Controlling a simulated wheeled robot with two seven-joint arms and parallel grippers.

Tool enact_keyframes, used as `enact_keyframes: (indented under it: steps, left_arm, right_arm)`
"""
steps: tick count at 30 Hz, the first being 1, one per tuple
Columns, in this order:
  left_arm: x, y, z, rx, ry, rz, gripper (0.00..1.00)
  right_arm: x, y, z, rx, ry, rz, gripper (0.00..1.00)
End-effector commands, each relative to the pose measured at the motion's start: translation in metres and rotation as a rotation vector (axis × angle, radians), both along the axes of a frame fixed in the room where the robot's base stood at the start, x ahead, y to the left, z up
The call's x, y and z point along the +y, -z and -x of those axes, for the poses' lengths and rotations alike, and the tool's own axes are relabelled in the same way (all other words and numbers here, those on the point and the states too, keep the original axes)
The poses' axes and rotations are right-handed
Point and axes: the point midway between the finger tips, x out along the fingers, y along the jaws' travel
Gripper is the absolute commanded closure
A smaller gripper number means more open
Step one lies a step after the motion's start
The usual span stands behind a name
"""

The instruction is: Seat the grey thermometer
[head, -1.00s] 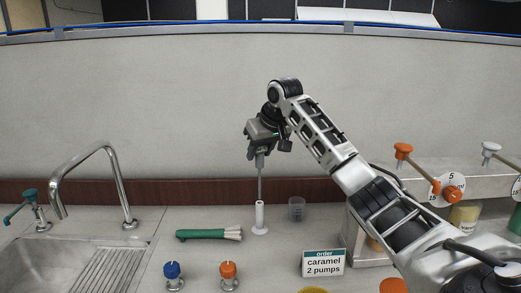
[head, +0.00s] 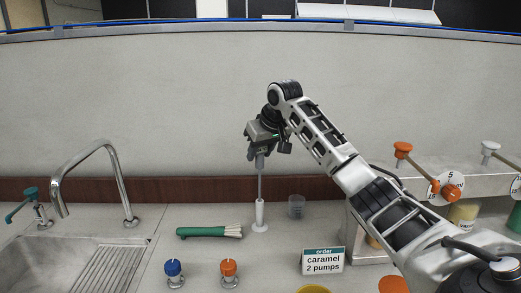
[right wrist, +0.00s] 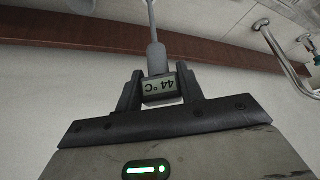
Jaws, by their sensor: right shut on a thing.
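My right gripper (head: 258,156) is shut on the grey thermometer, upright above the counter. In the right wrist view the gripper's fingers (right wrist: 159,88) close on both sides of its head, whose display (right wrist: 160,88) reads 44 °C upside down. The thermometer's thin grey probe (head: 260,184) points straight down. Its lower end meets the top of a slim white holder (head: 260,213) with a round foot. How far the probe is inside the tube is hidden. My left gripper is not in view.
An order sign (head: 323,261) stands in front right. A sink with a tap (head: 127,212) is at left. Blue (head: 174,270) and orange (head: 229,270) knobs stand in front.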

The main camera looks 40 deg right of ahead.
Motion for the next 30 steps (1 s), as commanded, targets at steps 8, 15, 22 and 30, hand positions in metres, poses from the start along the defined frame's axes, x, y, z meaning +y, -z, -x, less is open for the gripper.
enact_keyframes:
  steps: [8,15,22,30]
  left_arm:
    - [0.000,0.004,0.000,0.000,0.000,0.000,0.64]
    - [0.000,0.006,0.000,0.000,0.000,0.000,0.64]
    - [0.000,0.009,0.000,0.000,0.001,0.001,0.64]
    - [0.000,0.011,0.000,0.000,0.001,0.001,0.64]
  right_arm:
    - [0.000,0.009,0.000,0.000,0.000,0.000,0.84]
    - [0.000,0.016,0.000,0.000,0.000,0.000,0.84]
    - [0.000,0.023,0.000,-0.001,0.000,0.000,0.84]
    - [0.000,0.031,0.000,-0.001,0.000,0.000,0.84]
